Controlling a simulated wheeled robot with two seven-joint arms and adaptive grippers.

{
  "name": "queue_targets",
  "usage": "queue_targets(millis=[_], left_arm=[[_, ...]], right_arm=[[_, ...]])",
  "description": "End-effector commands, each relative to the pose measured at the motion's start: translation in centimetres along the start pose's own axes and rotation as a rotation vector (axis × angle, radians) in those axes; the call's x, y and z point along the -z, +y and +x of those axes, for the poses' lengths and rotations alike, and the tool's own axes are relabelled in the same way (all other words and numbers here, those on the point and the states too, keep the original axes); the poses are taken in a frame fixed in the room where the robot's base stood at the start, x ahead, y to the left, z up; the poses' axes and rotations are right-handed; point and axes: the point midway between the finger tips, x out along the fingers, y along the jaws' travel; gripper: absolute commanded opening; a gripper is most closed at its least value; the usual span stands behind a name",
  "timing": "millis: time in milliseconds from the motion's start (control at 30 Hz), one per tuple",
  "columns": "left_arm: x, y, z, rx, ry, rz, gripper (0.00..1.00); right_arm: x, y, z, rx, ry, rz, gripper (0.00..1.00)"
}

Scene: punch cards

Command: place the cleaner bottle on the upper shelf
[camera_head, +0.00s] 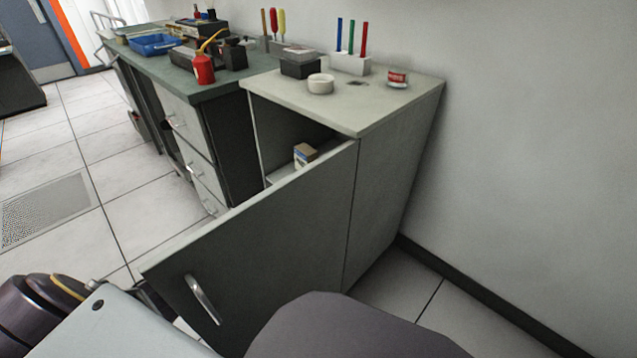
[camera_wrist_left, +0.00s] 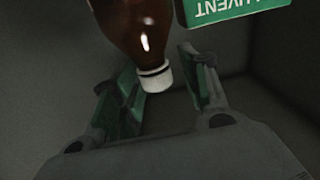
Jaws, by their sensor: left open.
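A brown bottle (camera_wrist_left: 138,28) with a white cap (camera_wrist_left: 155,79) shows upside down in the left wrist view; I take it to be the cleaner bottle. My left gripper (camera_wrist_left: 158,64) is open, with its green-padded fingers on either side of the cap. Contact cannot be made out. In the head view the gripper and bottle are hidden, apparently by the open cabinet door (camera_head: 255,245). My right gripper is not in view.
A green label (camera_wrist_left: 230,8) with white letters is beside the bottle; its owner is unclear. The cabinet top (camera_head: 375,110) holds a white round dish (camera_head: 320,84), a red-and-white can (camera_head: 398,79) and a pen holder (camera_head: 350,64). A green-topped workbench (camera_head: 165,72) stands left.

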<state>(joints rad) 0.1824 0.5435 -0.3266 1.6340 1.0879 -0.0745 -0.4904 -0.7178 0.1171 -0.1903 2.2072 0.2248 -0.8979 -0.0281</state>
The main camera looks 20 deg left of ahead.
Motion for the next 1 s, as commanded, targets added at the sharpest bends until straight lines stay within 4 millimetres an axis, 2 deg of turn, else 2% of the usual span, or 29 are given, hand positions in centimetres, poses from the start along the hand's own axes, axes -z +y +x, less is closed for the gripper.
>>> queue_targets(millis=[1000], left_arm=[[0.1, 0.1, -8.6, -0.002, -0.001, 0.002, 0.45]], right_arm=[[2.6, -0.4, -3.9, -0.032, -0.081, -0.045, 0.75]])
